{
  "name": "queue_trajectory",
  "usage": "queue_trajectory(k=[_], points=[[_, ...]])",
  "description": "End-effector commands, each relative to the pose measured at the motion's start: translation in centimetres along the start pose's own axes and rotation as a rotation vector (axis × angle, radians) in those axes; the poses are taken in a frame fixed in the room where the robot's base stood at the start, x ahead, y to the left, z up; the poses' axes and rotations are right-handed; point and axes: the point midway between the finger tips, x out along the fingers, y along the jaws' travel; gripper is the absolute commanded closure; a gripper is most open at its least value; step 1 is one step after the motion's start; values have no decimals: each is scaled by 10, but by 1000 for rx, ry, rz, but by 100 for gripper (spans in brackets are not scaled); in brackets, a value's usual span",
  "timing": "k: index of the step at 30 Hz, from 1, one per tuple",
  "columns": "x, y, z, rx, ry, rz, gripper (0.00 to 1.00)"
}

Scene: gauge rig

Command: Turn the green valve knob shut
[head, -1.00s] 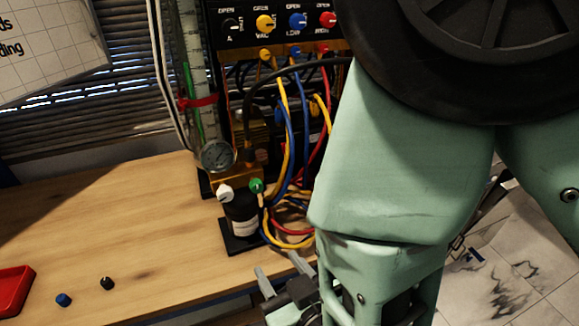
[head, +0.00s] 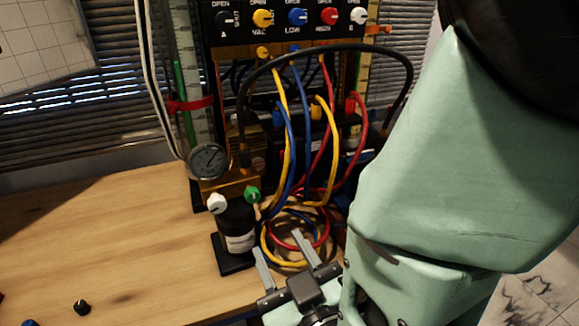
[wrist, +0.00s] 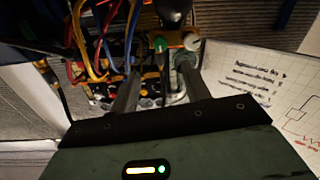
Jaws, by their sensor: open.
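The green valve knob (head: 252,195) sits on top of the black pump body (head: 237,222), beside a white knob (head: 216,203). My gripper (head: 284,244) is open and empty, in front of the rig and to the lower right of the green knob, apart from it. In the wrist view the green knob (wrist: 160,45) shows beyond the fingers, between them and nearer the right finger, with the white knob (wrist: 192,41) to its right. The open gripper (wrist: 155,75) has nothing between its fingertips.
A round gauge (head: 208,161) stands just above the knobs. Yellow, blue and red hoses (head: 290,150) hang and coil right of the pump, behind my gripper. A panel of coloured knobs (head: 297,17) is above.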

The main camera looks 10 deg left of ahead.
Motion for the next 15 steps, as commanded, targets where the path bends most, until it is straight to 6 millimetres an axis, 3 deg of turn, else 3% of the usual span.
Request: queue_trajectory(k=[9, 15], points=[[68, 1, -3, 0, 2, 2, 53], [100, 0, -2, 0, 1, 1, 53]])
